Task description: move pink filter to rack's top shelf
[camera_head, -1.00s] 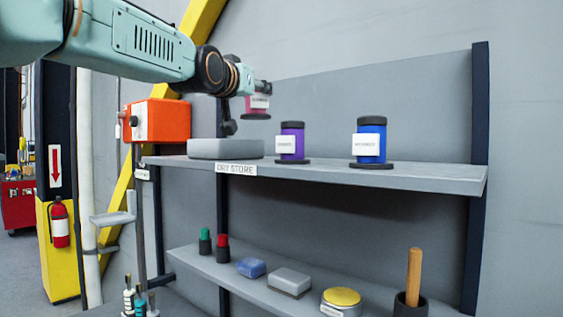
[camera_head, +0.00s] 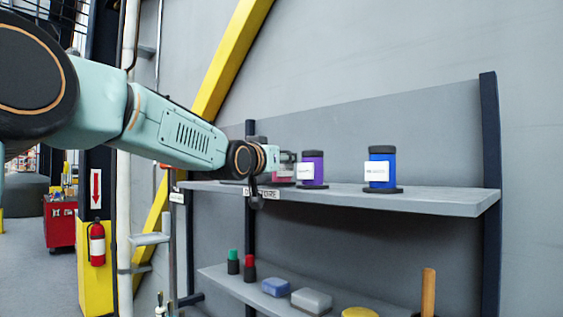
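My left arm comes in from the left, and its gripper (camera_head: 287,160) is at the top shelf (camera_head: 420,201) of the rack, just left of the purple filter (camera_head: 313,168). The pink filter (camera_head: 284,176) shows only as a small pink patch below and beside the gripper, at about shelf height. The gripper appears shut on it; the fingers are small and partly hidden by my wrist. I cannot tell whether the filter's base touches the shelf. My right gripper is not in view.
A blue filter (camera_head: 382,168) stands farther right on the top shelf, with bare shelf to its right. The lower shelf holds a green-topped marker (camera_head: 233,262), a red-topped one (camera_head: 249,267), blue and grey blocks, a yellow-topped tin (camera_head: 360,313) and a wooden handle (camera_head: 428,290).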

